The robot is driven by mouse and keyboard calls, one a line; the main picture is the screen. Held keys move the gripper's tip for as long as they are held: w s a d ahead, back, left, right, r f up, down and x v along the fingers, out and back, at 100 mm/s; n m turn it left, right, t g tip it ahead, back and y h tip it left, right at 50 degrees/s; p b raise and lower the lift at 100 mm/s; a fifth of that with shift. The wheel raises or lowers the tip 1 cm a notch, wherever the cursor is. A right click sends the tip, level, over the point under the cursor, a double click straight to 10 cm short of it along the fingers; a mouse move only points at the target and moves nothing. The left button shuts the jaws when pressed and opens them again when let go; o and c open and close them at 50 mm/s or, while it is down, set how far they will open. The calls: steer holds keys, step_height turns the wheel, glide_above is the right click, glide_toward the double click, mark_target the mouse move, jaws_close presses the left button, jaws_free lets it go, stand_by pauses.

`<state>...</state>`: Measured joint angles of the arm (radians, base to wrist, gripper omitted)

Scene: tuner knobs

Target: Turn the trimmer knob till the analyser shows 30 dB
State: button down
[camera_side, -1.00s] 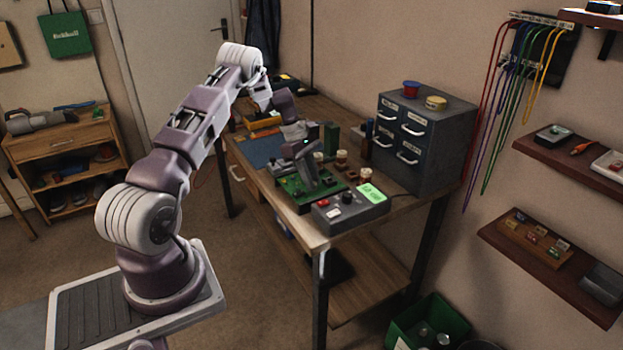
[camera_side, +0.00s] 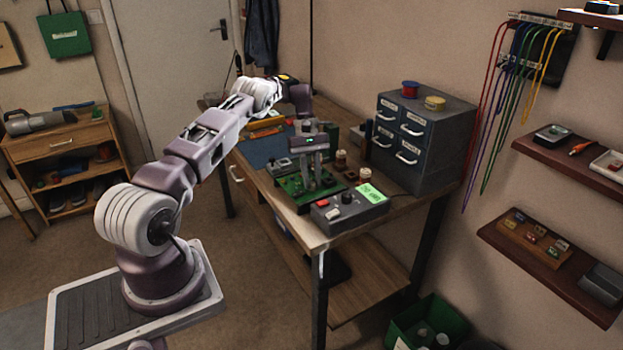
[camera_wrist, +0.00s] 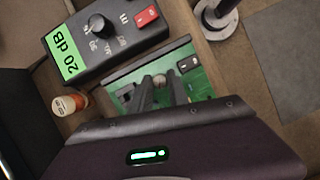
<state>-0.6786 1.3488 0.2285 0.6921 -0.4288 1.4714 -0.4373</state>
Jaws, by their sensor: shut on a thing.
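The analyser is a dark grey box (camera_wrist: 112,45) with a dial, a red switch and a lit green display (camera_wrist: 64,52) that reads 20 dB in the wrist view. It stands at the front of the bench in the side view (camera_side: 338,217). The green circuit board (camera_wrist: 196,83) lies beside it. The trimmer knob (camera_wrist: 159,79), small and pale, shows between my fingertips on the board. My gripper (camera_wrist: 160,84) is shut on the knob, its fingers reaching down to the board. In the side view my gripper (camera_side: 317,184) hides the knob.
A small brown-and-white jar (camera_wrist: 70,104) stands close to the analyser and board. A drawer cabinet (camera_side: 420,140) fills the back right of the bench. A blue mat (camera_side: 262,151) lies to the left of the board.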

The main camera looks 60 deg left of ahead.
steer(key=shift+w+m+g, duration=0.1)
steer(key=shift+m+g, duration=0.2)
steer(key=shift+m, duration=0.8)
steer(key=c, duration=1.6)
jaws_free()
steer(key=shift+o, duration=0.2)
step_height(320, 180, up, 10)
